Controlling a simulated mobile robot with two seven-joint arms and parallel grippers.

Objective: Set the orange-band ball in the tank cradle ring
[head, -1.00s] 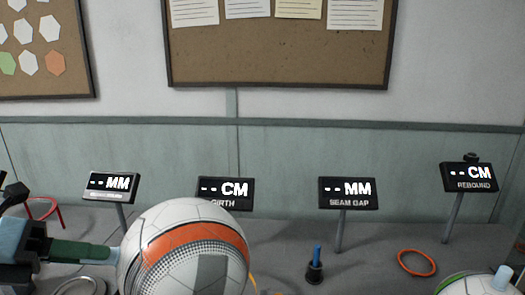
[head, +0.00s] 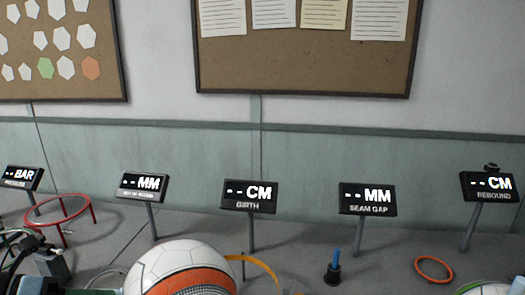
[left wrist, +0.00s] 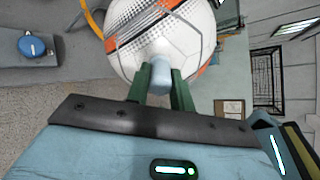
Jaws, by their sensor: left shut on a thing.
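The white ball with the orange band (head: 182,272) shows at the bottom of the head view, cut off by the picture's lower edge. It also fills the top middle of the left wrist view (left wrist: 130,32). My left gripper (left wrist: 158,88) has its green fingers shut on a pale blue knob on the ball. A red ring on legs (head: 88,203) stands at the left of the bench, behind and left of the ball; I cannot tell whether it is the tank cradle ring.
Several display signs on posts, including GIRTH (head: 250,197) and SEAM GAP (head: 367,199), line the bench. A yellow band (head: 262,268), a blue-topped tool in a black holder (head: 333,268) and an orange ring (head: 433,268) lie right of the ball.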

